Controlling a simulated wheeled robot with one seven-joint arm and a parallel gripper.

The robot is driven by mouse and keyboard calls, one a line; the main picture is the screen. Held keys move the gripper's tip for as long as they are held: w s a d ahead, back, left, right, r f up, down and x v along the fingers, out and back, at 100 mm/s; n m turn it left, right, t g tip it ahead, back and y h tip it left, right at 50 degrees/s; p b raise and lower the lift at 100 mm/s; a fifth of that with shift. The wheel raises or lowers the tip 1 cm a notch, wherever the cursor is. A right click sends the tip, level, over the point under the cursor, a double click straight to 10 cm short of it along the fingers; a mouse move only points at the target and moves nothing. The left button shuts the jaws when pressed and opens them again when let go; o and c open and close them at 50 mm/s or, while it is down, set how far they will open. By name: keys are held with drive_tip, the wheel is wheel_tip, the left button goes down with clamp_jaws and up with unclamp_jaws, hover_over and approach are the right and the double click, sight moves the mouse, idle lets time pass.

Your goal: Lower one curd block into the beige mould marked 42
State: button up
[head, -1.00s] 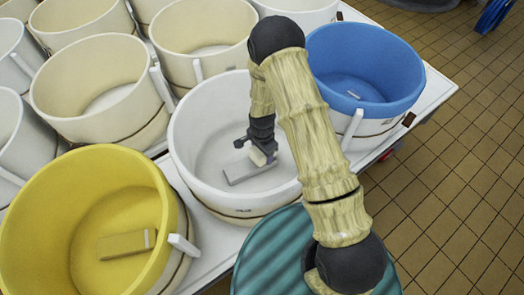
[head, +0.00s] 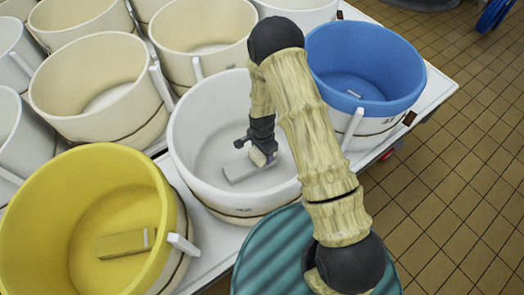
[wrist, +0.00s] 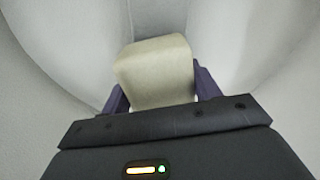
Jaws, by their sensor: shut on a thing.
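My gripper (head: 263,153) is inside a white round mould (head: 185,140), low over its floor. It is shut on a cream curd block (wrist: 155,72), which sits between the two purple fingers in the wrist view. In the head view the block is small and partly hidden by the gripper. Whether it touches the mould floor cannot be told. Small dark lettering on the white mould's outside is too small to read. Beige moulds (head: 60,112) and (head: 170,55) stand behind it; no 42 is legible on any mould.
A pale grey slab (head: 238,171) lies in the white mould beside my gripper. A yellow mould (head: 30,200) with a yellowish slab (head: 120,243) stands front left, a blue mould (head: 400,100) at right. Several white moulds crowd the left. Tiled floor is open at right.

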drive_tip(key=shift+f, duration=0.4)
idle(0.3)
drive_tip(key=o, duration=1.3)
wheel_tip(320, 180, up, 17)
drive_tip(key=shift+r+p, duration=0.2)
drive_tip(key=shift+p, duration=0.25)
drive_tip(key=shift+r, duration=0.1)
wheel_tip(320, 180, up, 10)
drive_tip(key=p, duration=1)
